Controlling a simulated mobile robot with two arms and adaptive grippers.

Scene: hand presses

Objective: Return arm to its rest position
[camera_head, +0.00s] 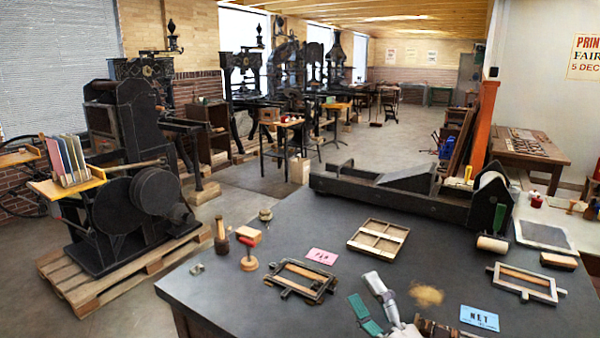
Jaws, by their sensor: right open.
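My right gripper (367,292) reaches in from the bottom edge, over the front of the dark table (235,290). Its two fingers, with green pads, are spread apart and nothing is between them. It lies to the right of a small dark frame (301,280) and to the left of a tan powdery patch (427,295). Whether it touches the table I cannot tell. Only the wrist end of my right arm shows. My left gripper is not in view.
A pink card (322,256), a wooden divided tray (378,238) and a blue card (479,318) lie on the table. A long dark press (400,190) stands along its back. A second frame (525,283) lies at right. Bare tabletop separates these things.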

